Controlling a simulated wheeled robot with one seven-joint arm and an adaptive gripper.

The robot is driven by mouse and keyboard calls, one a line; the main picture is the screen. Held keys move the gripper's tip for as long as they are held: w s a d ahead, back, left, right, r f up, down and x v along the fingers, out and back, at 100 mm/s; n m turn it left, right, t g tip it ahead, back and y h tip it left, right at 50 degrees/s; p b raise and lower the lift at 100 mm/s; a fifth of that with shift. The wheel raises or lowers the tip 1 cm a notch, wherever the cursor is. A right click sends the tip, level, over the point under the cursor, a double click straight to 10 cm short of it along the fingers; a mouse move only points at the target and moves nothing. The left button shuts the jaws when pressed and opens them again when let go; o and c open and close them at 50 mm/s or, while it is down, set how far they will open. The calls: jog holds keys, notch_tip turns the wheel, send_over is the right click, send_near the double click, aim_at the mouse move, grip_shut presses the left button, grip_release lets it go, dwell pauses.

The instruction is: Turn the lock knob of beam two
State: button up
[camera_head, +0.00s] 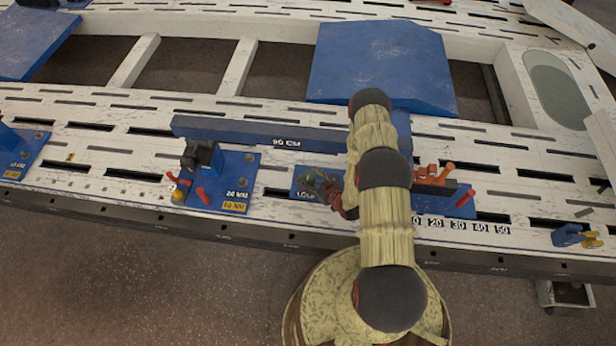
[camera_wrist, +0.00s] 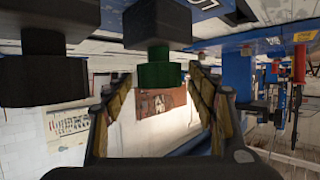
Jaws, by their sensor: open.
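My gripper (camera_head: 327,188) is low over the front rail of the bench, at a small blue plate (camera_head: 303,192) with a partly hidden label that seems to begin "LO". A green knob (camera_head: 309,178) shows beside the gripper there. In the wrist view, my open gripper (camera_wrist: 160,84) has a finger on each side of the green knob (camera_wrist: 160,72), with gaps visible; I cannot tell how deep the knob sits between them. A larger black knob (camera_wrist: 45,75) is to its left, outside the fingers. Which beam is two is unclear.
A blue clamp plate (camera_head: 235,180) with red levers stands to the left. Orange and red handles (camera_head: 435,175) stand to the right, partly behind my arm. A large blue panel (camera_head: 375,60) lies behind. The floor in front is clear.

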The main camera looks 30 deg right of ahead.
jog(key=shift+w, duration=0.15)
jog(key=shift+c, duration=0.8)
jog(key=c, duration=1)
